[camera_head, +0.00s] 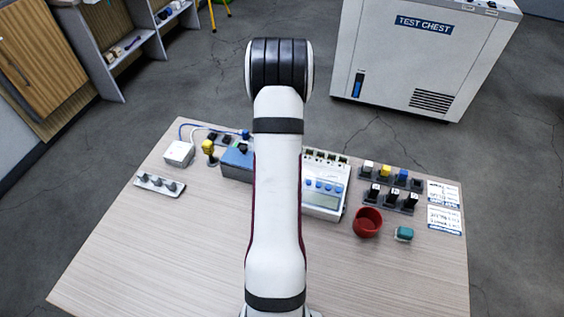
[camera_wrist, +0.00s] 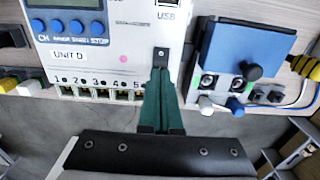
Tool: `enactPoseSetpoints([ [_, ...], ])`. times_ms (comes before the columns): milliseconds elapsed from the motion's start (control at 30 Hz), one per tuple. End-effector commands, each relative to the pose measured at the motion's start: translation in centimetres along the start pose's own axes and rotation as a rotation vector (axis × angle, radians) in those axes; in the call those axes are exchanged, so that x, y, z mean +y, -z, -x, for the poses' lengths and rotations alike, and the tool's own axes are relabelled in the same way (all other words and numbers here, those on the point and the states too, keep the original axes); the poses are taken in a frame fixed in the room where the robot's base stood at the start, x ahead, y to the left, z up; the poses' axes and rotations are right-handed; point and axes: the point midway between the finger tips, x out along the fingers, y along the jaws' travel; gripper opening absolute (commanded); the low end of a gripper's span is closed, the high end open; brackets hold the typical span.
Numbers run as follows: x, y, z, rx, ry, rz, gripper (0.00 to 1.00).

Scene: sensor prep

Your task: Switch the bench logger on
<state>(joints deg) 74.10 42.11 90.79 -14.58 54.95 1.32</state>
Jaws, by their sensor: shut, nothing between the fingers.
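The bench logger (camera_head: 322,199) is a white box with a display and blue buttons, partly hidden behind my arm in the head view. In the wrist view the logger (camera_wrist: 100,52) shows blue buttons, a "UNIT D" label, a USB port and a row of numbered terminals. A small black switch (camera_wrist: 161,54) sits on its face near the right edge. My gripper (camera_wrist: 160,72) has its green fingers shut and empty, with the tips at or just over the lower end of this switch. I cannot tell whether they touch. The head view hides my gripper behind the arm.
A blue-lidded box (camera_wrist: 246,52) with a black knob stands close beside the logger. A red cup (camera_head: 367,223), a teal block (camera_head: 403,234) and a rack of black parts (camera_head: 392,199) lie to its right. A grey strip (camera_head: 158,185) lies left. The table's front (camera_head: 370,280) is clear.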

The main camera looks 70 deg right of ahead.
Motion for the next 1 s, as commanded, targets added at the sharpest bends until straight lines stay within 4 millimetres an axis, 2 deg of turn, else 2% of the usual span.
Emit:
enactPoseSetpoints([
  [1000,0.0,0.0,-1.1,-0.001,0.0,-0.001,0.0],
])
